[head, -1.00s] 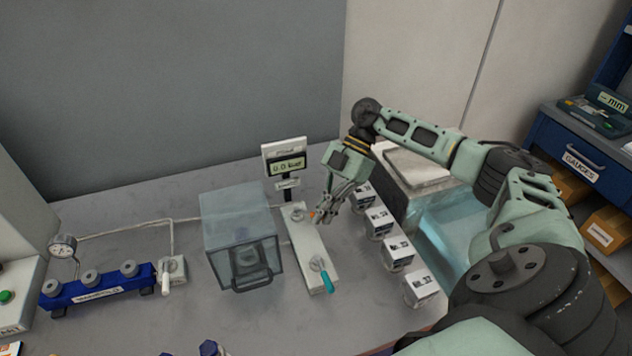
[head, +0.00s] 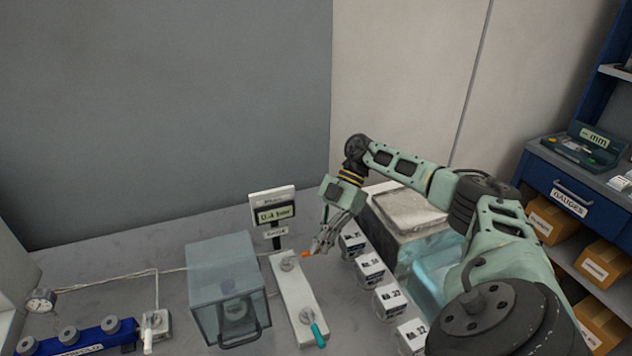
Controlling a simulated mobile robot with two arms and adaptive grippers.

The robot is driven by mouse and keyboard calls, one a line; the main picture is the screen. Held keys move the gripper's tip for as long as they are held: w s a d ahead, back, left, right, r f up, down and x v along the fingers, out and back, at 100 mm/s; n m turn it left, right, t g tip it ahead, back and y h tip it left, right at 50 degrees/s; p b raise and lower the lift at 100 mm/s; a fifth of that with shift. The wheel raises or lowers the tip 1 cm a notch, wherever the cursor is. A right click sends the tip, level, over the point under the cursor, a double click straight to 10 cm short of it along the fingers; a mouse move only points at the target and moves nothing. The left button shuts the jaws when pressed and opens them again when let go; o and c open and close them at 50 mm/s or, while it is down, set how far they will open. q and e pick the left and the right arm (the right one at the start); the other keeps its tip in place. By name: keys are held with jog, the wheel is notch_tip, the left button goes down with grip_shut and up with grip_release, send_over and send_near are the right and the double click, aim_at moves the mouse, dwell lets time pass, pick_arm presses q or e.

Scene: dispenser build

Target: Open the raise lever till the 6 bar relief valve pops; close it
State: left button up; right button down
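The white valve plate (head: 296,288) carries an orange-tipped lever (head: 306,254) at its far end and a teal-handled lever (head: 318,333) at its near end. Which is labelled raise cannot be read. The orange handle points right. My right gripper (head: 319,249) is at the orange tip, seemingly touching it; its finger gap is too small to judge. The display (head: 275,215) behind the plate reads about 0.4 bar. A clear box (head: 230,282) with a dark handle stands left of the plate. My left gripper is out of view.
Several white labelled blocks (head: 389,300) stand in a row right of the plate, beside a glass-sided tank (head: 427,262). A blue manifold (head: 82,341) and round gauge (head: 40,300) sit at the lower left. A blue gauge cabinet (head: 565,175) stands right.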

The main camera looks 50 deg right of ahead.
jog(key=shift+w+d, duration=0.15)
dwell(0.5)
jog(key=shift+w+d+r, duration=0.1)
jog(key=shift+d+r, duration=0.15)
jog(key=shift+r, duration=0.05)
jog(key=v, duration=1.1)
jog(key=shift+d, duration=0.1)
